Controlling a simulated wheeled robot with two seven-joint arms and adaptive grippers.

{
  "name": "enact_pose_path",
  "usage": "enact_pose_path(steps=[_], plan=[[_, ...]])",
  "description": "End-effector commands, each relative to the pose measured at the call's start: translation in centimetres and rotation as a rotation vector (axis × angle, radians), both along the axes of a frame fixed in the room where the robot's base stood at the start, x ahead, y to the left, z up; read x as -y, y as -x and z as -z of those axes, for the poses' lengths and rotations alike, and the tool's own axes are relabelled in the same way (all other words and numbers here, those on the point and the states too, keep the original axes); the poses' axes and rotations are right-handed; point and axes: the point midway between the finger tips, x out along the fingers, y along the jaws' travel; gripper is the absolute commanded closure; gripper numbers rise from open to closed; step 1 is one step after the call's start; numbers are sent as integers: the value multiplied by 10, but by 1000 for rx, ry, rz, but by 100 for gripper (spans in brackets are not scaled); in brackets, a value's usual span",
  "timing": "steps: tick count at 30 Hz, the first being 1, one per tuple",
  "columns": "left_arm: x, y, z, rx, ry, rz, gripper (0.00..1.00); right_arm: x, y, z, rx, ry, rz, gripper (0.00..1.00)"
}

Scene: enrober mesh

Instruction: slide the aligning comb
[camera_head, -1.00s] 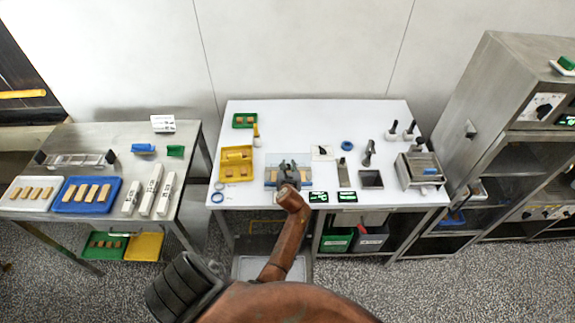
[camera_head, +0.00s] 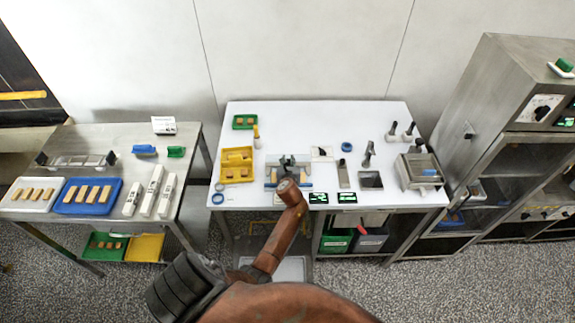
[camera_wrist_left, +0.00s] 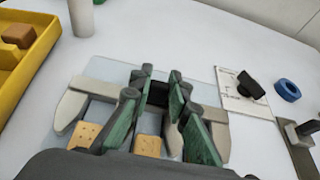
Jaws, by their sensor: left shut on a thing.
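The aligning comb is a pale grey metal piece with blunt prongs; its left part (camera_wrist_left: 75,105) and right part show on either side of my fingers in the left wrist view. My left gripper (camera_wrist_left: 155,100) is shut on its dark middle part, which the green-padded fingers largely hide. In the head view my left gripper (camera_head: 287,163) is over the pale blue plate (camera_head: 269,184) at the table's front middle. Tan biscuits (camera_wrist_left: 148,146) lie at the near side of the comb, partly hidden by my gripper. My right gripper is not in view.
A yellow tray (camera_head: 237,150) stands left of the plate. A white card with a black-handled piece (camera_head: 322,153), a blue ring (camera_head: 347,146) and small metal tools stand to the right. Two green-lit displays (camera_head: 318,198) sit at the front edge. The table's back is mostly clear.

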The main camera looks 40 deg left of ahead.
Motion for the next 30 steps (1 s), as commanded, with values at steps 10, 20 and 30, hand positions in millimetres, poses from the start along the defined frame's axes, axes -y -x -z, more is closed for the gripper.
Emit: enact_pose_path(steps=[10, 20, 30], plan=[[-27, -33, 0, -1, -1, 2, 100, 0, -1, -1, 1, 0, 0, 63], [-29, -33, -1, 2, -1, -1, 83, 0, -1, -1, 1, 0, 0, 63], [-29, -32, -1, 1, -1, -2, 65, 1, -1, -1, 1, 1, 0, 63]])
